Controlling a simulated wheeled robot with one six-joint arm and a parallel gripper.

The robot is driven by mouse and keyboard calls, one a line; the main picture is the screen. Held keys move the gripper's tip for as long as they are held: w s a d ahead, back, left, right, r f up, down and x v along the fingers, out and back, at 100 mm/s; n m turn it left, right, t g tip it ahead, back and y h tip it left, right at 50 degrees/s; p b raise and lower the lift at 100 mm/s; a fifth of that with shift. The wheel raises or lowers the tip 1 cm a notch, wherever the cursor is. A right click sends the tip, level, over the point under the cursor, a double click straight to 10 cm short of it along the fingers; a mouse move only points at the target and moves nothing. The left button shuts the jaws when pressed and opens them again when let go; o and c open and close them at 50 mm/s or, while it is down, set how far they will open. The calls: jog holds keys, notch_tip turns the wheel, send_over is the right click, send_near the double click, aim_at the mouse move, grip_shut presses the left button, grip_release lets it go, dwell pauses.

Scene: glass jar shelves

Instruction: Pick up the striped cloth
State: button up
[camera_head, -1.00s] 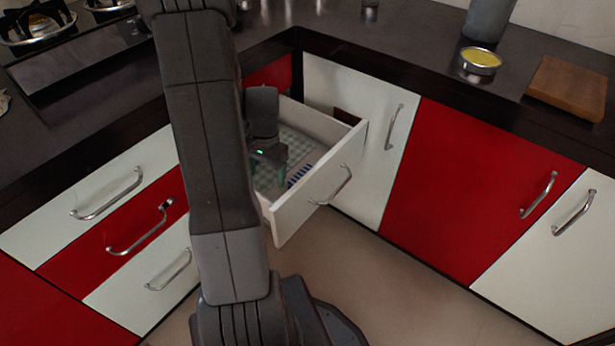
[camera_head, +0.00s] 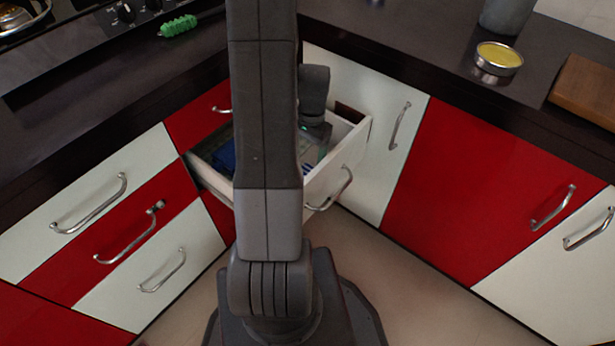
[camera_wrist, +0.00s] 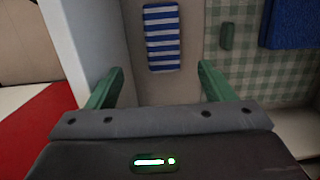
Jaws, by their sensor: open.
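The blue-and-white striped cloth (camera_wrist: 162,38) lies flat in the open drawer, near the drawer's side wall in the wrist view. My gripper (camera_wrist: 158,82) is open and empty. In the wrist view its two green fingers are spread wide, and the cloth shows beyond them, between their lines. In the head view my gripper (camera_head: 318,150) is down at the drawer, and my arm covers much of the drawer's inside.
The white drawer (camera_head: 345,165) stands open at the cabinet corner. It also holds a dark blue cloth (camera_wrist: 292,24), a green checked cloth (camera_wrist: 275,72) and a small green item (camera_wrist: 227,36). A yellow-topped tin (camera_head: 498,58) and a wooden board (camera_head: 585,92) are on the counter.

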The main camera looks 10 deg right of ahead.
aim_at(306, 164)
jog(key=f, duration=0.3)
jog(key=f+b, duration=0.1)
jog(key=f, duration=0.1)
jog(key=shift+s+a+f, duration=0.25)
jog(key=shift+a, duration=0.05)
jog(key=shift+s+a+f+b, duration=0.15)
jog(key=shift+f+b, duration=0.2)
jog(key=shift+f, duration=0.55)
jog(key=shift+w+a+f+b, duration=0.1)
jog(key=shift+a+f+b, duration=0.15)
jog(key=shift+f, duration=0.65)
jog(key=shift+s+a+f+b, duration=0.1)
jog(key=shift+f+b, duration=0.3)
jog(key=shift+f, duration=0.5)
jog(key=shift+c, duration=0.2)
jog(key=c, duration=1)
